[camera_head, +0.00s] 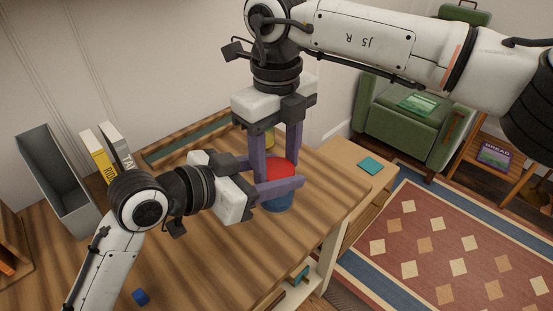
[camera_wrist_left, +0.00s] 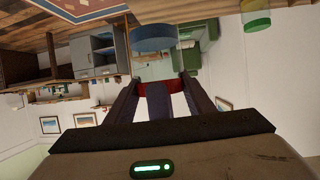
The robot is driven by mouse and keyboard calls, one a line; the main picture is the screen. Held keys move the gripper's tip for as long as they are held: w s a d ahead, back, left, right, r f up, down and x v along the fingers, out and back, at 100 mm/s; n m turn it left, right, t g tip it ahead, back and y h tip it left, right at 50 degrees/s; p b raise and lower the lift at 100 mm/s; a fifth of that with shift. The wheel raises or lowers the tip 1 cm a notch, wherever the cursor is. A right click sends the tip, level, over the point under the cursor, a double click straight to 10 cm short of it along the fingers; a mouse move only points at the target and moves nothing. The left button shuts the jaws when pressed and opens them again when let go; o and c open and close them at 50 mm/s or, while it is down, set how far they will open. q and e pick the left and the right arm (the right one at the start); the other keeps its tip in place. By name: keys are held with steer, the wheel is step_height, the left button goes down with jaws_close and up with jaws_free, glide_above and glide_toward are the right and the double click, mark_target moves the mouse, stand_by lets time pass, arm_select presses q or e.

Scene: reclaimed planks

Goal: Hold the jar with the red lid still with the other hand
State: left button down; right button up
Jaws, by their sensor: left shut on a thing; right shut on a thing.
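The jar with the red lid stands on the plank table; its blue lower part (camera_head: 279,203) and red lid (camera_head: 280,170) show in the head view. My left gripper (camera_head: 292,185) comes in level from the left, shut on the jar, one finger crossing in front of it just below the lid. My right gripper (camera_head: 277,160) points straight down from above, shut on the red lid, its fingertips partly hidden. In the left wrist view, which is upside down, the blue part (camera_wrist_left: 158,38) shows above the fingers and red (camera_wrist_left: 153,88) shows between them.
A green-banded container (camera_wrist_left: 257,21) stands nearby in the left wrist view. A grey bin (camera_head: 62,180), upright books (camera_head: 98,158) and a small blue block (camera_head: 140,296) are on the table's left side. The table's right edge is close to the jar.

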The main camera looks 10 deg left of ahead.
steer(key=o, duration=1.2)
steer(key=shift+c, duration=0.2)
